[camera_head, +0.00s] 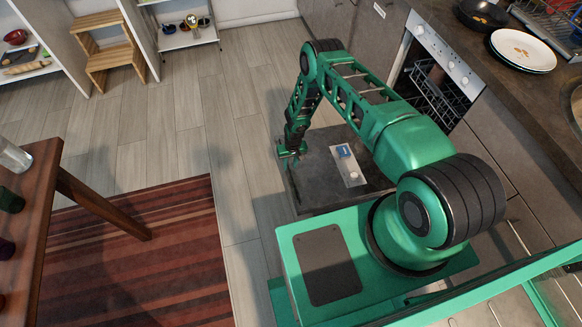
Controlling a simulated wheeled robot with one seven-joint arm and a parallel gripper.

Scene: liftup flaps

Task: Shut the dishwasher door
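The dishwasher door (318,172) is folded down, about level, with its dark inner face up. A white and blue dispenser (348,165) is set in that face. The dishwasher's white front panel with knobs (443,53) and the opening with wire racks (438,95) show at the upper right, behind my arm. My arm covers part of the door and the side toward the opening. My gripper (290,153) is at the door's left, outer edge. I cannot tell whether it touches the door, and its fingers are too small to read as open or shut.
The counter (553,90) above holds plates (523,49), a black pan (483,14) and a dish rack (555,22). A wooden table (40,185) and striped rug (140,260) are at the left. A step stool (107,50) stands far back. The floor left of the door is clear.

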